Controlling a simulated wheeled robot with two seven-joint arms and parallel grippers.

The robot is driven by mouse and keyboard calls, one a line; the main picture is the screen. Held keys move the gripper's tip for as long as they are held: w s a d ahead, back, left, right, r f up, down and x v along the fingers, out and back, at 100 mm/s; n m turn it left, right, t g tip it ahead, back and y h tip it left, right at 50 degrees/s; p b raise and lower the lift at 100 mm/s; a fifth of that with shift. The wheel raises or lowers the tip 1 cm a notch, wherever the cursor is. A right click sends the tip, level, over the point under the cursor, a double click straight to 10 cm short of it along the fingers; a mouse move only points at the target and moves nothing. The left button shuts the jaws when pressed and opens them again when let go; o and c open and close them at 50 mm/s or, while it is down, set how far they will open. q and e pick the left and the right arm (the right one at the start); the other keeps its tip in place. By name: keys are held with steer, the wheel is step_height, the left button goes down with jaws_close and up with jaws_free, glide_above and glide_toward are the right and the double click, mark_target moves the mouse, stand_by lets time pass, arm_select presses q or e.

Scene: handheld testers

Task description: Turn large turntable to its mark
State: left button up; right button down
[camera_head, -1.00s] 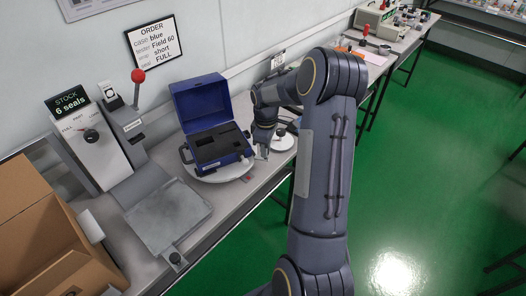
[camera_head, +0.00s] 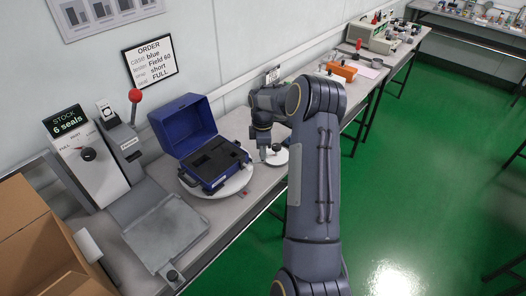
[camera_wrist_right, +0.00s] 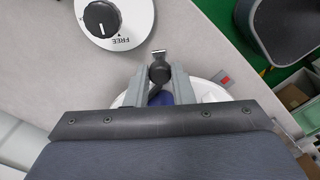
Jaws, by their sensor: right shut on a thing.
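The large turntable (camera_head: 236,188) is a white disc on the bench, mostly hidden under an open blue case (camera_head: 208,152) with dark foam inside. My right gripper (camera_head: 263,153) is at the turntable's right edge. In the right wrist view, my right gripper (camera_wrist_right: 160,85) is shut on a dark round knob (camera_wrist_right: 159,72) at the disc's edge. Part of the white disc (camera_wrist_right: 205,92) shows behind the fingers. A red mark (camera_wrist_right: 225,82) sits beside the disc rim, and it also shows in the head view (camera_head: 245,195). My left gripper is out of view.
A smaller white disc with a black dial marked FREE (camera_wrist_right: 103,18) is close to my right gripper. Left of the case are a grey press with a red-knobbed lever (camera_head: 135,96), a metal plate (camera_head: 166,231) and a cardboard box (camera_head: 40,240). An orange item (camera_head: 342,71) lies farther along the bench.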

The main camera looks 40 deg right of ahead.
steer(key=shift+w, duration=0.15)
stand_by(0.3)
steer(key=c, duration=1.3)
jaws_free()
steer(key=shift+o, duration=0.2)
steer(key=shift+r+b, duration=0.35)
steer(key=shift+r, duration=3.55)
